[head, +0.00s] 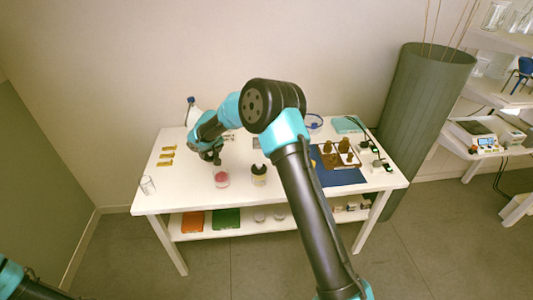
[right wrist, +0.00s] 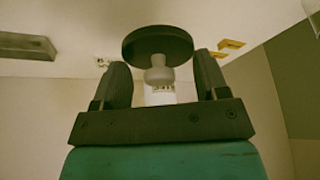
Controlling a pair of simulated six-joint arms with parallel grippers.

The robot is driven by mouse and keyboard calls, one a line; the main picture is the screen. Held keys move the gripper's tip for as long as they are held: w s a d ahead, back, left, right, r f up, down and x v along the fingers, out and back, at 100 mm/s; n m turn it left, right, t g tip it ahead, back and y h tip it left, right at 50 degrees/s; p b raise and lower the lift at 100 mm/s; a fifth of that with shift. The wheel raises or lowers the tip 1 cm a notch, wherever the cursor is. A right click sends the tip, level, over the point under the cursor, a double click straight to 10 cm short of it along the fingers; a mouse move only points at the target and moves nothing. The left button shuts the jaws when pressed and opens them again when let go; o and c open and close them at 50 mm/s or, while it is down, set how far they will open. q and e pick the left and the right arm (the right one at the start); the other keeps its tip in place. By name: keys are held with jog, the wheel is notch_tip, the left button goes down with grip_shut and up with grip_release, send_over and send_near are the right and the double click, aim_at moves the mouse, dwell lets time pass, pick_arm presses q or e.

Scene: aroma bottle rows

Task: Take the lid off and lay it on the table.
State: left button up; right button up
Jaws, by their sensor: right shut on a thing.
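My right gripper (head: 212,158) is over the left-middle of the white table, just above and left of an open-looking glass jar (head: 221,180) with pink contents. In the right wrist view my right gripper (right wrist: 162,82) is shut on a lid, a dark round disc (right wrist: 157,42) with a pale grey knob (right wrist: 158,74) between the fingers. The lid is hard to make out in the head view. A second jar (head: 259,180) with yellowish contents and a dark top stands to the right. Only a piece of my left arm shows at the lower left; its gripper is out of view.
Yellow pieces (head: 166,155) lie on the table's left side, with a clear glass (head: 147,185) at the front left corner. A blue mat (head: 340,176) and a tray of brown bottles (head: 340,152) are on the right. The front left of the white table (head: 185,195) is bare.

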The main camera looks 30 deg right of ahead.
jog(key=s+d+n+y, duration=0.1)
jog(key=s+d+n, duration=0.2)
jog(key=d, duration=1)
jog(key=s+d+f+n+g+y, duration=0.1)
jog(key=s+d+n, duration=0.2)
jog(key=d, duration=1)
jog(key=shift+s+f+n+y, duration=0.3)
jog(key=shift+n+y, duration=0.1)
jog(key=shift+n, duration=0.6)
jog(key=shift+f, duration=3.1)
jog(key=shift+f, duration=1.9)
jog(key=shift+f, duration=0.1)
jog(key=o, duration=1)
